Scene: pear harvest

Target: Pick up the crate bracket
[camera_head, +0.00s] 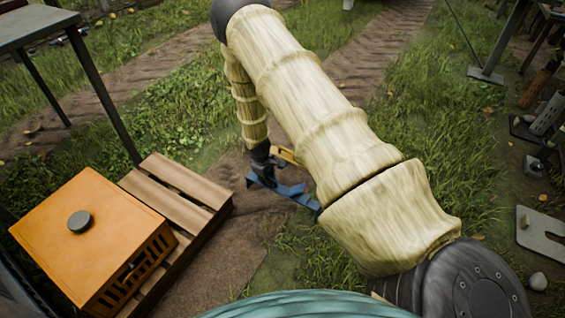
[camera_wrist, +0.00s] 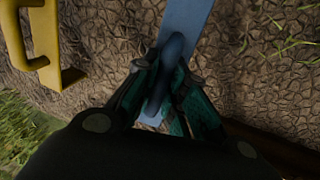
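A blue bracket (camera_head: 292,190), a flat bar with a raised handle, shows below my gripper (camera_head: 264,165) in the head view. In the wrist view the blue bracket (camera_wrist: 186,18) runs from the top edge down between the fingers. Its rounded handle stands between the fingertips of my gripper (camera_wrist: 167,78), which close in on it from both sides. The fingers hide part of the bar, and its height above the soil is hard to judge. A yellow bracket (camera_head: 287,155) with a handle lies just beyond; it also shows at the left of the wrist view (camera_wrist: 62,48).
An orange crate (camera_head: 95,215) with a grey round knob stands on a wooden pallet (camera_head: 178,187) at the left. A grey table (camera_head: 38,25) stands at the upper left. Metal parts and stands (camera_head: 545,235) line the right edge. Soil and grass lie around the brackets.

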